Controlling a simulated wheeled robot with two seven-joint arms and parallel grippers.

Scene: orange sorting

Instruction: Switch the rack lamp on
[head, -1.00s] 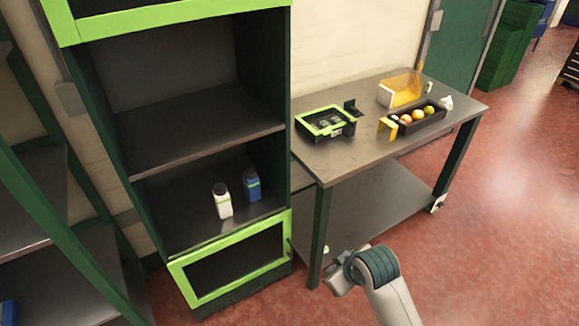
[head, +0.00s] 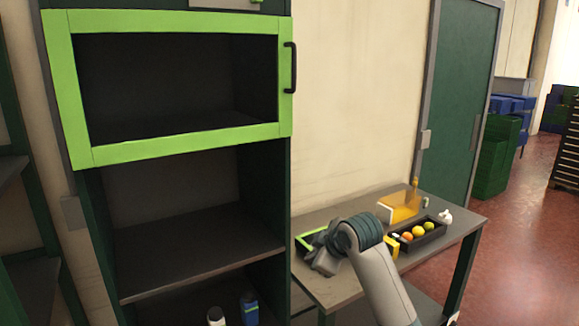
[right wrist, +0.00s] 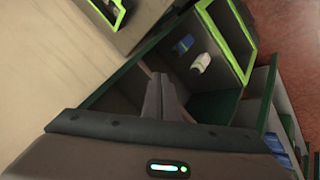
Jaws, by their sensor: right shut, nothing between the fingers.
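The dark green rack (head: 200,220) stands at the left in the head view, with a lime-framed glass door (head: 180,146) across its upper compartment. A grey plate (head: 225,3) with a small green part (head: 257,2) shows above the door, cut off by the top edge. I cannot tell whether this is the lamp's switch; no lit lamp shows. My right gripper (head: 322,264) is to the right of the rack, in front of the table and well below the plate. In the right wrist view its fingers (right wrist: 162,80) are shut and empty. My left gripper is not in view.
A white bottle (head: 216,316) and a blue bottle (head: 249,308) stand low in the rack. The table (head: 335,290) at the right holds a black tray (head: 436,233) of fruit, a yellow-orange holder (head: 400,206) and a green-rimmed box (head: 306,241). Bare wall lies above the table.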

